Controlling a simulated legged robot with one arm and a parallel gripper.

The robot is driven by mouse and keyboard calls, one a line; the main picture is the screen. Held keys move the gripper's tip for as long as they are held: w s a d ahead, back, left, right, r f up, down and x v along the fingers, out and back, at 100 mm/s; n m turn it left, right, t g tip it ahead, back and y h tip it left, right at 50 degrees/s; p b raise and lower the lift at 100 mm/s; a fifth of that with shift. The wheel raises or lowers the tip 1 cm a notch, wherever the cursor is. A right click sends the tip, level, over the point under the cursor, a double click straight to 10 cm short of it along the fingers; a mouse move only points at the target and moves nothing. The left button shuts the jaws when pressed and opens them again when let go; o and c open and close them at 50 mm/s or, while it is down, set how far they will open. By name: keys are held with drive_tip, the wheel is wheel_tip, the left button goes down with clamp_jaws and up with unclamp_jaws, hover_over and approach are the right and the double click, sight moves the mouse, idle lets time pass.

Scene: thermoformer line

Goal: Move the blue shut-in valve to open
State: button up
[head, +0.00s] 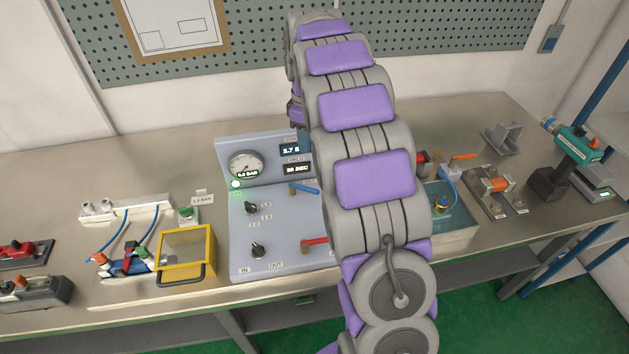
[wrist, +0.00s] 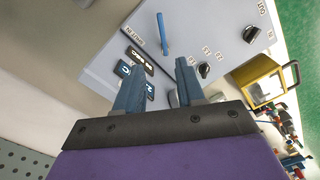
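The blue shut-in valve is a blue lever (head: 305,188) on the sloped face of the grey control panel (head: 240,275), partly covered by my arm in the head view. In the wrist view the blue lever (wrist: 162,33) stands ahead of my fingertips, near a printed label. My gripper (wrist: 159,75) is open, its two blue-grey fingers apart with nothing between them. It hangs over the display end of the panel, short of the lever. In the head view the gripper is mostly hidden behind my arm.
A red lever (head: 314,241) sits lower on the panel. Black knobs (head: 257,250), a gauge (head: 246,164) and digital displays (head: 292,149) share the panel. A yellow-framed box (head: 187,256) stands to its left and a water tank (head: 455,215) to its right. A pegboard wall (head: 270,40) is behind.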

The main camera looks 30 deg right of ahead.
sight(307, 187)
drive_tip(key=f+b, duration=0.1)
drive_tip(key=f, duration=0.4)
drive_tip(key=f+b, duration=0.1)
drive_tip(key=f, duration=0.5)
drive_tip(key=f+b, duration=0.1)
drive_tip(key=f, duration=0.5)
drive_tip(key=shift+a, duration=0.3)
clamp_jaws()
